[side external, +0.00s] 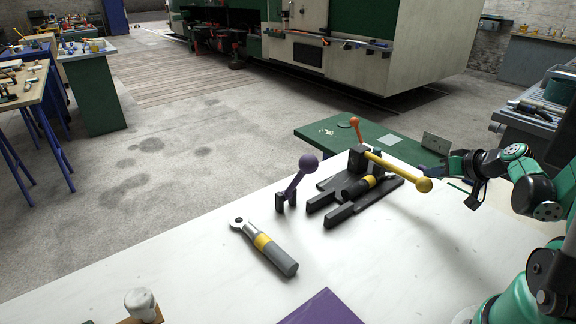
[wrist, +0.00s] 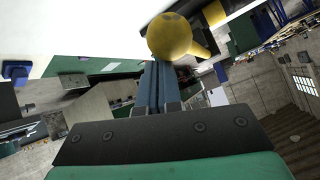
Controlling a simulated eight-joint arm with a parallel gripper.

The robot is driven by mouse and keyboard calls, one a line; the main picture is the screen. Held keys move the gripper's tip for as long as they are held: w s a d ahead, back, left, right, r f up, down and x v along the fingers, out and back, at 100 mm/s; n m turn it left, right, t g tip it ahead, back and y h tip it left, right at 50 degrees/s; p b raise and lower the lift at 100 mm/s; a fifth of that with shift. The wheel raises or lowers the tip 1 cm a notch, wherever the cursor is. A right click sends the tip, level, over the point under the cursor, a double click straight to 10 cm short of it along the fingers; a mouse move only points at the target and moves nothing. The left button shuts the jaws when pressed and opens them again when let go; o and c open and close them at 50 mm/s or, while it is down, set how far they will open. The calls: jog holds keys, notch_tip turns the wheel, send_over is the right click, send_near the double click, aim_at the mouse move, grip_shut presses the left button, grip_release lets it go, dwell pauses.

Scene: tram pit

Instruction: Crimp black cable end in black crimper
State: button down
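The black crimper (side external: 345,212) stands on the white table, with forked black bars and a long yellow lever (side external: 395,168) ending in a ball. The black cable end (side external: 357,188), a dark cylinder with a yellow band, lies low in the crimper beneath the lever; its tip is hidden. My gripper (side external: 454,166) is just right of the lever's ball. In the wrist view, the gripper's fingers (wrist: 158,70) are together with nothing visible between them. The yellow ball (wrist: 170,36) shows just beyond the fingertips; contact cannot be told there, but the side view shows a small gap.
A grey cable end (side external: 265,248) with a ring lug and yellow band lies on the white table. A small device with a purple ball lever (side external: 300,182) stands left of the crimper. An orange-knobbed lever (side external: 356,130) rises behind. A purple panel (side external: 320,308) lies in front.

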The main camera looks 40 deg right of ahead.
jog(key=shift+s+a+f, duration=0.25)
jog(key=shift+s+a, duration=0.05)
jog(key=shift+a, duration=0.1)
jog(key=shift+d+r+v, duration=0.15)
jog(key=shift+v, duration=1.15)
jog(key=shift+d+r+v, duration=0.15)
jog(key=shift+d+v, duration=0.05)
jog(key=shift+v, duration=1.15)
jog(key=shift+w, duration=0.2)
